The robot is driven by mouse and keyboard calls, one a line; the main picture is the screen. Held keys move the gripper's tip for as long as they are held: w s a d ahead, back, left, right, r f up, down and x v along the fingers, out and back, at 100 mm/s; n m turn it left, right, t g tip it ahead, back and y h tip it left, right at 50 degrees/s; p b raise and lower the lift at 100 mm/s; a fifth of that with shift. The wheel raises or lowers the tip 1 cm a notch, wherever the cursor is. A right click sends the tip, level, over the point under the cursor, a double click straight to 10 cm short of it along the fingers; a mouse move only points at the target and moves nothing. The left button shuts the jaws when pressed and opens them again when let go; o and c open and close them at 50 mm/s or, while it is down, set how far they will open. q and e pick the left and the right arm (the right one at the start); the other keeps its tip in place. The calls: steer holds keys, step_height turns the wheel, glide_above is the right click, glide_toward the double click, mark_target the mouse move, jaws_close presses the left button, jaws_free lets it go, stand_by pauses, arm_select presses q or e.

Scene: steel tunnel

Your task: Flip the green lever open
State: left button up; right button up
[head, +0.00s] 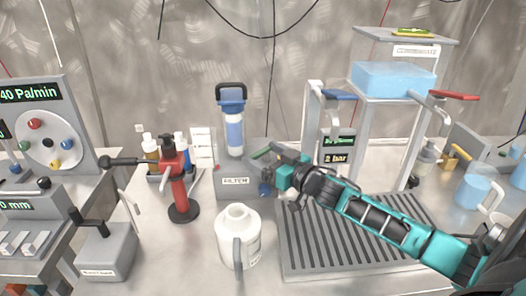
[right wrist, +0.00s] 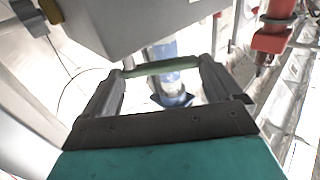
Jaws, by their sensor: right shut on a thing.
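The green lever (head: 262,153) is at the grey filter box, mostly hidden behind my right gripper in the head view. In the right wrist view the green lever (right wrist: 160,68) is a bar lying across between the two fingertips. My right gripper (head: 270,157) reaches in from the right and is shut on the lever; its fingers also show in the right wrist view (right wrist: 162,78). The grey box (head: 234,184) carries a FILTER label, and a blue filter housing (head: 234,122) stands above it. My left gripper is not in view.
A red stand with a black handle (head: 178,185) is left of the filter box. A white jug (head: 238,238) stands in front of it. A slotted grey tray (head: 340,258) lies under my right arm. A rack with a blue tank (head: 392,80) stands behind it.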

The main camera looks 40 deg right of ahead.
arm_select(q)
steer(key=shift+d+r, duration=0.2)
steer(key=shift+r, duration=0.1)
arm_select(e)
steer(key=shift+n+y, duration=0.3)
steer(key=shift+y, duration=0.2)
steer(key=o, duration=1.1)
steer(key=shift+o, duration=0.3)
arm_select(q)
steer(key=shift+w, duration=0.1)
arm_select(e)
steer(key=shift+s+d+f, duration=0.1)
steer(key=shift+s+d, duration=0.05)
steer(key=shift+s, duration=0.3)
arm_select(q)
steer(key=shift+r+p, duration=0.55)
steer(key=shift+p, duration=0.1)
arm_select(e)
steer(key=v, duration=1.2)
